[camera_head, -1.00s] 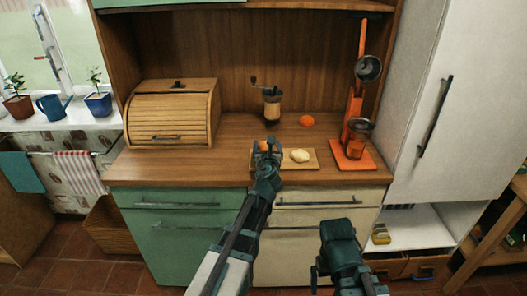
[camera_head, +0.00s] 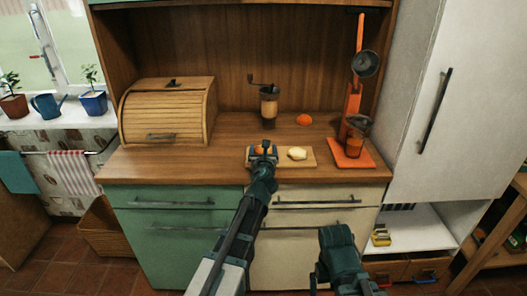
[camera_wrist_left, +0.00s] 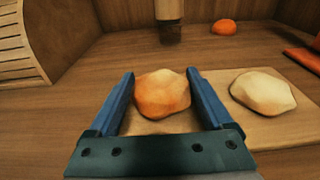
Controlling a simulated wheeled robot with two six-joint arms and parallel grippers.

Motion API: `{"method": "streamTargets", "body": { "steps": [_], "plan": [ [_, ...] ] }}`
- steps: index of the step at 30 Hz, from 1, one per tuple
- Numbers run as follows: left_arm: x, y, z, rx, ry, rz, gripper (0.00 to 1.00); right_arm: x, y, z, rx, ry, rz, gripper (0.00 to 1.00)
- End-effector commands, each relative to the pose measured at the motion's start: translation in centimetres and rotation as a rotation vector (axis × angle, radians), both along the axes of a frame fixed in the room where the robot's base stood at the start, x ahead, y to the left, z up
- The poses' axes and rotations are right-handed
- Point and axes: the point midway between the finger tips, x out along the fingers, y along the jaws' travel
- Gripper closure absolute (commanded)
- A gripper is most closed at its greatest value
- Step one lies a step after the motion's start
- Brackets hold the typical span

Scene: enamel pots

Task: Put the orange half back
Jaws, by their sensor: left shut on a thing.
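My left gripper (camera_head: 262,150) is low over the left part of a wooden board. It is shut on a rounded orange-brown piece (camera_wrist_left: 162,93), taken as the orange half, with a blue finger at each side. In the head view, only a bit of the piece's orange colour shows by the fingers. A second orange piece (camera_head: 304,119) lies on the counter behind the board, and it also shows in the left wrist view (camera_wrist_left: 223,27). My right gripper (camera_head: 318,275) hangs low in front of the drawers; its fingers are not clear.
A pale lump (camera_head: 297,153) lies on the right of the board (camera_head: 310,162). A coffee grinder (camera_head: 269,104) stands behind it. A wooden bread box (camera_head: 165,112) is at the left. Bare counter lies between.

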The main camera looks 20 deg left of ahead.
Motion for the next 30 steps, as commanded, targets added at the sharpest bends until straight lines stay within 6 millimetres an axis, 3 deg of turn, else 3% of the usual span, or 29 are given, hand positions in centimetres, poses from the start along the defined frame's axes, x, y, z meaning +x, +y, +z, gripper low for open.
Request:
{"method": "streamTargets", "body": {
  "steps": [14,15,17,30],
  "plan": [
    [0.01,-0.02,-1.14,0.0,0.0,0.0,0.73,0.0,0.0,-1.15,0.0,0.0,0.0,0.0],
    [0.01,-0.02,-1.14,0.0,0.0,0.0,0.1,0.0,0.0,-1.14,0.0,0.0,0.0,0.0],
    [0.0,-0.01,-1.13,0.0,0.0,0.0,0.0,0.0,0.0,-1.14,0.0,0.0,0.0,0.0],
    [0.0,-0.01,-0.43,0.0,0.0,0.0,0.0,0.0,0.0,-0.43,0.0,0.0,0.0,0.0]
  ]
}}
